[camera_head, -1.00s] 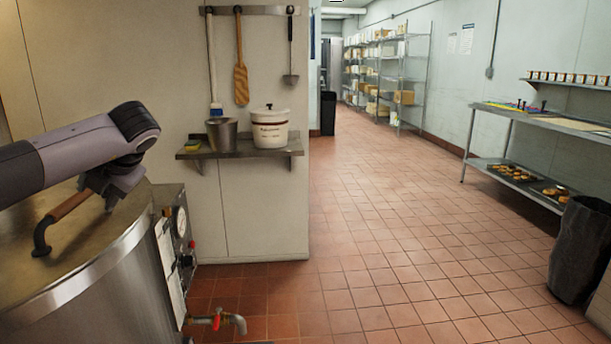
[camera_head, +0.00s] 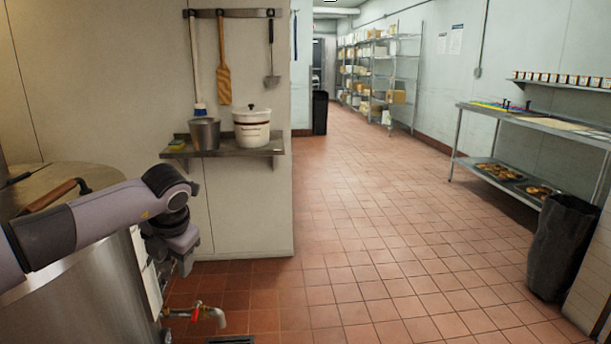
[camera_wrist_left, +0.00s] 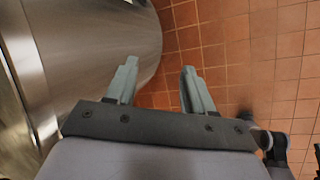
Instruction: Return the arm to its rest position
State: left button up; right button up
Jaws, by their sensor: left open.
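My left arm comes in from the left in the head view. Its gripper (camera_head: 182,262) points down beside the front of the large steel kettle (camera_head: 80,310), clear of the lid. In the left wrist view the two grey fingers of the left gripper (camera_wrist_left: 160,68) stand apart with nothing between them. The kettle's curved steel side (camera_wrist_left: 95,40) is to their left, and the tiled floor shows below them. The wooden lid handle (camera_head: 55,194) lies on the kettle's top, partly behind my arm. My right gripper is in neither view.
A tap with a red handle (camera_head: 196,313) sticks out low from the kettle. A wall shelf (camera_head: 235,150) holds a metal pot (camera_head: 205,133) and a white crock (camera_head: 252,128). Open tiled floor (camera_head: 360,240) lies to the right, with a black bin (camera_head: 562,248) and steel table (camera_head: 540,125) beyond.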

pick_arm(q)
jog(key=s+d+f+m+g+h+p, duration=0.15)
jog(key=s+d+f+h, duration=0.35)
jog(key=d, duration=0.5)
jog(key=s+d+f+g+h, duration=0.2)
jog(key=s+d+f+h, duration=0.25)
jog(key=d, duration=0.55)
jog(key=s+d+r+n+t+h+p, duration=0.3)
jog(key=s+d+r+n+h, duration=0.5)
jog(key=d+h, duration=0.3)
jog(key=a+f+n+t+y+p, duration=0.35)
jog(key=a+n+t+y, duration=0.6)
jog(key=n, duration=1.05)
jog(key=s+a+f+n+g+y+p, duration=0.1)
jog(key=s+a+f+n+g+y, duration=0.1)
jog(key=s+a+f+n+y, duration=0.4)
jog(key=s+a+f+n, duration=0.5)
jog(key=s+a+f, duration=0.3)
jog(key=s+a, duration=0.1)
jog(key=shift+a+p, duration=0.3)
jog(key=shift+a, duration=0.15)
jog(key=shift+f, duration=0.1)
